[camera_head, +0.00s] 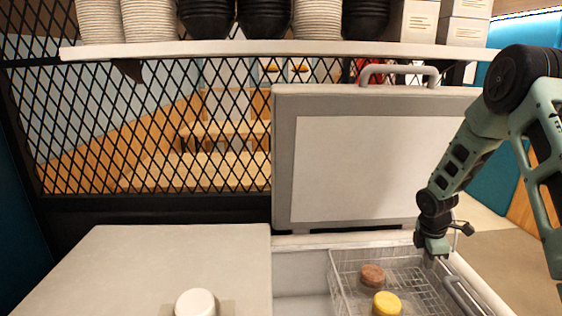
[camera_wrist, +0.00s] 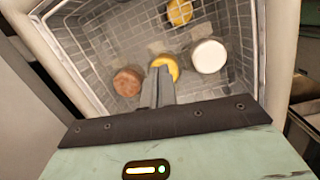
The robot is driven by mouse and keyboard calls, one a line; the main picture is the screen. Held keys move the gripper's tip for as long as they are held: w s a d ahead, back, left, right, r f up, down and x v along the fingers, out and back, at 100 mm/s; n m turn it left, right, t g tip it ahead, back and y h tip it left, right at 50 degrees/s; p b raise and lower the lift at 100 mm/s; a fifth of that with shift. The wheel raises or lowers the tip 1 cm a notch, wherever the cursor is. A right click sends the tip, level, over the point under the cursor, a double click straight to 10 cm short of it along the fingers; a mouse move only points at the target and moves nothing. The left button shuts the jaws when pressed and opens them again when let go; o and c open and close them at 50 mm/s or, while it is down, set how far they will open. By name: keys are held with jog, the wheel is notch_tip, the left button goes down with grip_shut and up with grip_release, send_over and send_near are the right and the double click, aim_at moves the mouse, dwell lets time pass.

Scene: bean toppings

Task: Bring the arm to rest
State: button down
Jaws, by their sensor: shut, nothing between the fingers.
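My gripper (camera_wrist: 158,88) is shut and empty in the wrist view, pointing down over a wire basket (camera_wrist: 93,87). In the head view my gripper (camera_head: 433,247) is at the right, by the far side of the wire basket (camera_head: 343,276). The basket holds a brown round item (camera_wrist: 127,82), a white round one (camera_wrist: 208,56) and two yellow ones, one far (camera_wrist: 180,12) and one partly behind my fingers (camera_wrist: 166,66). The head view shows the brown item (camera_head: 372,275) and a yellow one (camera_head: 387,303) in the basket.
The basket sits in an open chest with its lid (camera_head: 380,165) raised behind. A white round item (camera_head: 195,303) is on the closed counter top (camera_head: 150,262) at left. A shelf (camera_head: 250,49) with stacked bowls and a black mesh screen (camera_head: 100,130) stand behind.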

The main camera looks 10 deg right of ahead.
jog(key=s+a+r+m+y, duration=0.15)
jog(key=a+r, duration=0.25)
jog(key=a, duration=0.5)
jog(key=s+a+r+m, duration=0.15)
jog(key=a+r, duration=0.25)
jog(key=a, duration=0.6)
jog(key=s+a+r, duration=0.2)
jog(key=a+r, duration=0.3)
jog(key=a, duration=0.4)
jog(key=s+a+r+m, duration=0.1)
jog(key=s+a+r, duration=0.1)
jog(key=s+a, duration=0.5)
jog(key=s+a+r+m+y, duration=0.1)
jog(key=s+a, duration=0.5)
jog(key=s, duration=0.8)
notch_tip(320, 180, up, 2)
jog(key=shift+s+a+r+m, duration=0.2)
jog(key=shift+s+a+m, duration=0.15)
jog(key=shift+m, duration=0.25)
jog(key=shift+w, duration=0.1)
